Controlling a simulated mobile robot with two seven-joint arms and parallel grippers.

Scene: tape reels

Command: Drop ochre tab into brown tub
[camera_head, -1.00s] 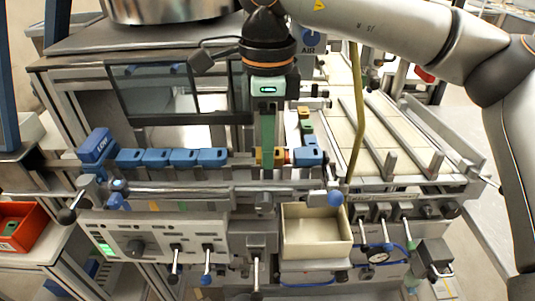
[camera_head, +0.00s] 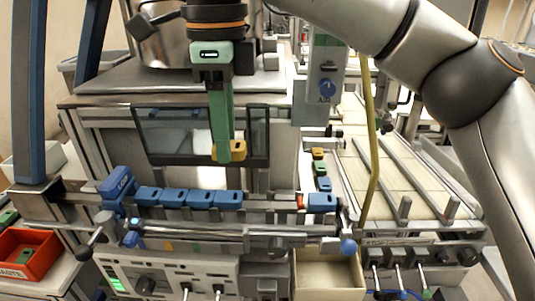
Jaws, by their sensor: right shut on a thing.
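The ochre tab (camera_head: 239,148) is a small yellow-ochre block held between the fingers of my right gripper (camera_head: 226,153). The gripper points down with green fingers, shut on the tab, and holds it above the row of blue blocks. The brown tub (camera_head: 328,281) is an open, empty-looking tan box at the front, below and to the right of the gripper. My left gripper does not show.
Several blue blocks (camera_head: 200,199) stand in a rail, with a gap before the right-hand blue block (camera_head: 322,202). A feeder lane holds another ochre block (camera_head: 318,154). A yellow hose (camera_head: 371,150) hangs at right. A red waste bin (camera_head: 34,260) is at left.

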